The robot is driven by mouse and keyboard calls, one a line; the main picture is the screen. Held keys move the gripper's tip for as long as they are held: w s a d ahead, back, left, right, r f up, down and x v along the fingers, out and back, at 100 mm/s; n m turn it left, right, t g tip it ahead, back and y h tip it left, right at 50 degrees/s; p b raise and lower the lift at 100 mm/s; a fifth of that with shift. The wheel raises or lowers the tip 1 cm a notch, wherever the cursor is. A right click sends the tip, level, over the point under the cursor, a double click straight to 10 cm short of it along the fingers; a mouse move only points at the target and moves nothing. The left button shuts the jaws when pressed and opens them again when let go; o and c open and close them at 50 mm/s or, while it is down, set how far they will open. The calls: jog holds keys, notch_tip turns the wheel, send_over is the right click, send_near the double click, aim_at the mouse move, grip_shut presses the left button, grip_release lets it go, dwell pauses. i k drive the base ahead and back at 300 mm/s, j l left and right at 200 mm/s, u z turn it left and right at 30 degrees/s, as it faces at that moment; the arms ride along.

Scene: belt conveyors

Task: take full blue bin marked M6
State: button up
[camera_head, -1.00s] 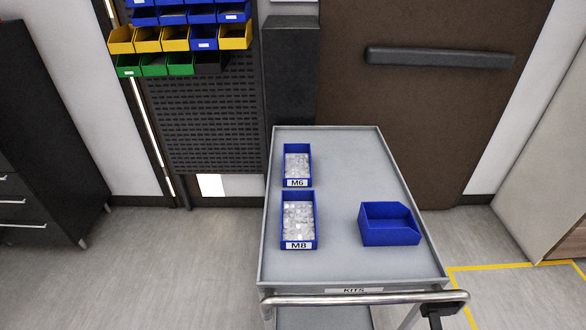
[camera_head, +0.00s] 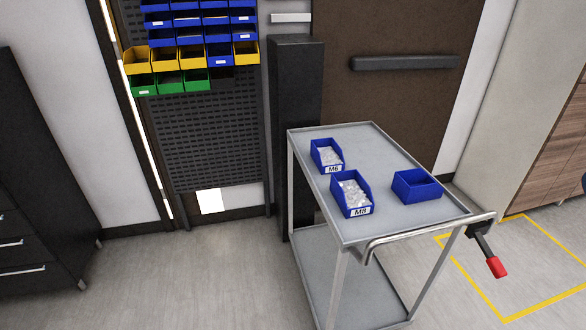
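The blue bin marked M6 (camera_head: 327,155) stands on the top tray of a grey cart (camera_head: 400,216), toward its far left side. It holds pale small parts, and its white label faces me. A second filled blue bin marked M8 (camera_head: 351,194) stands nearer, in front of the M6 bin. A third blue bin (camera_head: 417,186) without a visible label stands at the right of the tray; its inside looks empty. My gripper is not in view.
The cart has a metal handle (camera_head: 430,233) at its near end and a lower shelf (camera_head: 350,275). Wall bins (camera_head: 190,40) hang on a perforated panel behind. Dark drawers (camera_head: 35,200) stand at left. A red-tipped lever (camera_head: 496,266) sticks out at right. Floor left of the cart is clear.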

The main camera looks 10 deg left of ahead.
aim_at(328, 156)
jog(key=j, duration=1.85)
jog(key=i+j, duration=1.5)
jog(key=i, duration=0.05)
